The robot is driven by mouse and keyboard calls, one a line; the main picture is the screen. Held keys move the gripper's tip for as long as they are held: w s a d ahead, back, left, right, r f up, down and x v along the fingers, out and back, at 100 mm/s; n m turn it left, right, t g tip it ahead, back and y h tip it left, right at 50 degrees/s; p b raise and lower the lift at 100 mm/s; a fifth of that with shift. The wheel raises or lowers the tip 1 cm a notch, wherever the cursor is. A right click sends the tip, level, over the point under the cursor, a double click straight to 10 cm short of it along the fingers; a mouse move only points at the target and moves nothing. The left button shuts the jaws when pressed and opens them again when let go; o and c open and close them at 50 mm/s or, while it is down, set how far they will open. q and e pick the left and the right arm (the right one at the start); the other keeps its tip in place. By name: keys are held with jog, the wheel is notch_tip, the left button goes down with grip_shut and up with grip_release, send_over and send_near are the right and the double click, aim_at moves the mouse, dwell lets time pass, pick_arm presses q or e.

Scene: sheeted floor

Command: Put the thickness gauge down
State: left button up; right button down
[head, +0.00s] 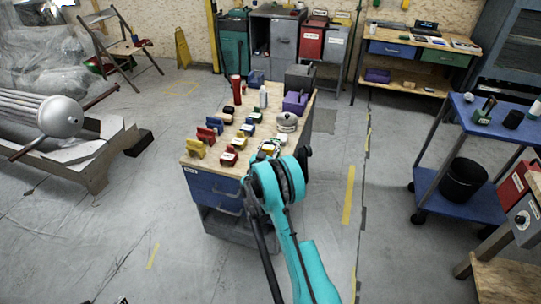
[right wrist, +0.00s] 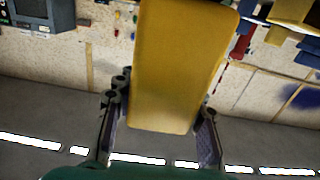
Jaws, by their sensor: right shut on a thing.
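A yellow block-shaped thing (right wrist: 180,60), which I take to be the thickness gauge, fills the middle of the right wrist view. My right gripper (right wrist: 163,98) is shut on it, one finger on each side. In the head view, my right gripper (head: 270,150) is at the near right edge of the wooden-topped workbench (head: 222,166), mostly hidden by my teal arm. Little of the held thing can be made out there. I cannot tell whether it touches the bench top. My left gripper is not in view.
Rows of red, yellow and blue items, such as a yellow one (head: 196,148), crowd the bench top. A red cylinder (head: 236,90), a white bottle (head: 263,97) and a purple box (head: 295,103) stand farther back. A blue cart (head: 490,128) is at right.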

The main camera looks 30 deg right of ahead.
jog(key=f+b, duration=0.1)
jog(key=f, duration=0.1)
jog(key=f+b, duration=0.1)
jog(key=f, duration=0.1)
jog(key=shift+w+a+f, duration=0.1)
jog(key=shift+w+f, duration=0.1)
jog(key=shift+r, duration=0.15)
jog(key=c, duration=0.9)
grip_release()
